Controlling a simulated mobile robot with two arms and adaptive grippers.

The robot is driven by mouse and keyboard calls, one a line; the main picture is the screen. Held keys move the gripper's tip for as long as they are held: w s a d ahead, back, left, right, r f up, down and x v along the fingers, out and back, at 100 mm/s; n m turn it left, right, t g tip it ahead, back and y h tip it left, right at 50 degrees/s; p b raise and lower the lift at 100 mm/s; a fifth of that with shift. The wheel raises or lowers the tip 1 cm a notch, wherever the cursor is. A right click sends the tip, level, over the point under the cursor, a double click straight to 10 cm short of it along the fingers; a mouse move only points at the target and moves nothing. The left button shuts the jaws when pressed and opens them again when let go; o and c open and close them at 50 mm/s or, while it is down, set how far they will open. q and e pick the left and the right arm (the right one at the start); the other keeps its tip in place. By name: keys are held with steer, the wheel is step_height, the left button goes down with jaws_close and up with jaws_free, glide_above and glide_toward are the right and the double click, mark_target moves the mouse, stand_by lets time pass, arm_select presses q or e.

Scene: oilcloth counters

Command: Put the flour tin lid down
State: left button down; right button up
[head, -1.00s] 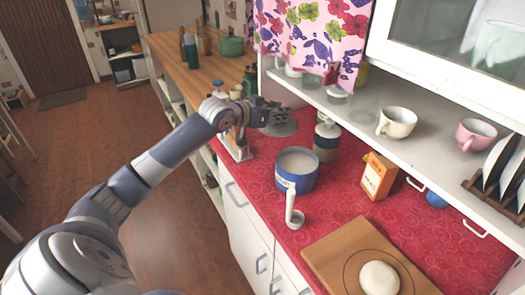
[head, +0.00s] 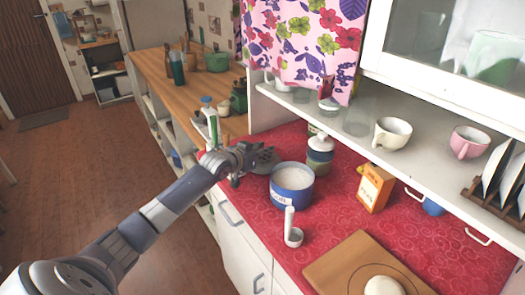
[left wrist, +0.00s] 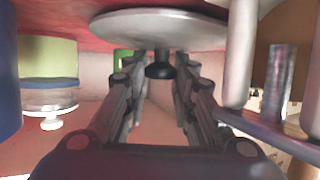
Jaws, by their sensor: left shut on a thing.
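The flour tin (head: 291,190) is blue, open at the top and full of white flour; it stands on the red counter. My left gripper (head: 262,158) is just left of the tin and low over the counter's back-left part. In the left wrist view the grey round lid (left wrist: 160,27) is in front of my fingers (left wrist: 158,85). Its dark knob (left wrist: 160,68) sits between the fingertips, which are shut on it. The lid's disc looks close to the red cloth, but I cannot tell if it touches. In the head view the lid is hard to separate from the gripper. My right gripper is not in view.
A lidded jar (head: 320,155) stands behind the tin. A wooden board (head: 340,265) is nearer. A shelf (head: 440,150) with cups overhangs the back. Red cloth is bare around the box.

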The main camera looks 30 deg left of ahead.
arm_select(q)
steer(key=shift+f, duration=0.15)
steer(key=c, duration=1.5)
jaws_free()
steer(key=shift+o, duration=0.9)
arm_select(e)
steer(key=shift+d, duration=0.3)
arm_select(q)
steer(key=shift+r, duration=0.2)
steer(key=shift+s, duration=0.2)
steer(key=b+v, duration=0.1)
steer(key=v, duration=0.9)
steer(key=shift+v, duration=0.85)
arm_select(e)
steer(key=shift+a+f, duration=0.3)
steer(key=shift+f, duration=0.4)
